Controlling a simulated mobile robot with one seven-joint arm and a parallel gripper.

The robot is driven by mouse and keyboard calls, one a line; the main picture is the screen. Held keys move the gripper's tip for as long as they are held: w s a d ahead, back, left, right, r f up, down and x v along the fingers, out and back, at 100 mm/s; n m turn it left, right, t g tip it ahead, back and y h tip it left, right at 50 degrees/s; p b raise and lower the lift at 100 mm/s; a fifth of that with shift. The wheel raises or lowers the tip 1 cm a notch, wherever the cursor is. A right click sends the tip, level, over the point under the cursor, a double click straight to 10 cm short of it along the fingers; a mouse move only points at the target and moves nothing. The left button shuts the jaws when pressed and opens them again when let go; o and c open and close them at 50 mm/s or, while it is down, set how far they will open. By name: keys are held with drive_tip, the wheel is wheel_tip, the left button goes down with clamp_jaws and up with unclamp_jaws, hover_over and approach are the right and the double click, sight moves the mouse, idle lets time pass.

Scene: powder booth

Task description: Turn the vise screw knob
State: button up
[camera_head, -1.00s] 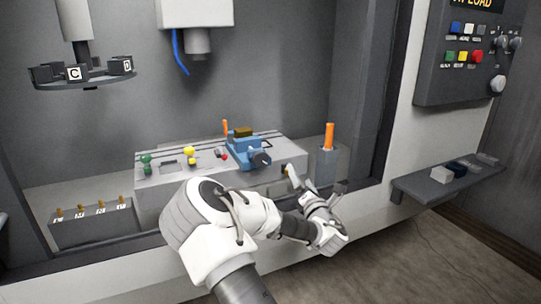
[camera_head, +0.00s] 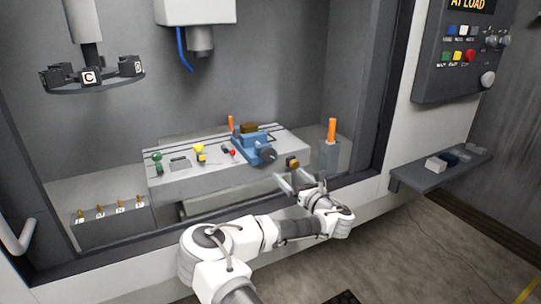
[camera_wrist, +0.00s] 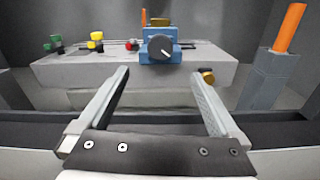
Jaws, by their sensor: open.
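The blue vise (camera_head: 252,145) stands on the grey machine table, with a brass-coloured block (camera_head: 249,128) in its jaws. Its dark round screw knob (camera_head: 268,154) faces the front right. In the wrist view the knob (camera_wrist: 160,48) is seen face on, with a light pointer mark, a little above the space between my fingers. My gripper (camera_head: 294,182) is open and empty, in front of and below the knob, apart from it. In the wrist view both fingers of my gripper (camera_wrist: 163,90) point forward toward the table's front face.
A grey post with an orange handle (camera_head: 332,130) stands to the right of the table. Green, yellow and red knobbed parts (camera_head: 199,150) sit left of the vise. A brass knob (camera_wrist: 207,75) is on the table front. The enclosure's front sill (camera_wrist: 283,130) runs below my fingers.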

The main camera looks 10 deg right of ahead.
sight(270, 156)
drive_tip(key=x, duration=1.5)
drive_tip(key=shift+w+a, duration=0.1)
drive_tip(key=shift+w, duration=0.1)
drive_tip(key=c, duration=1.4)
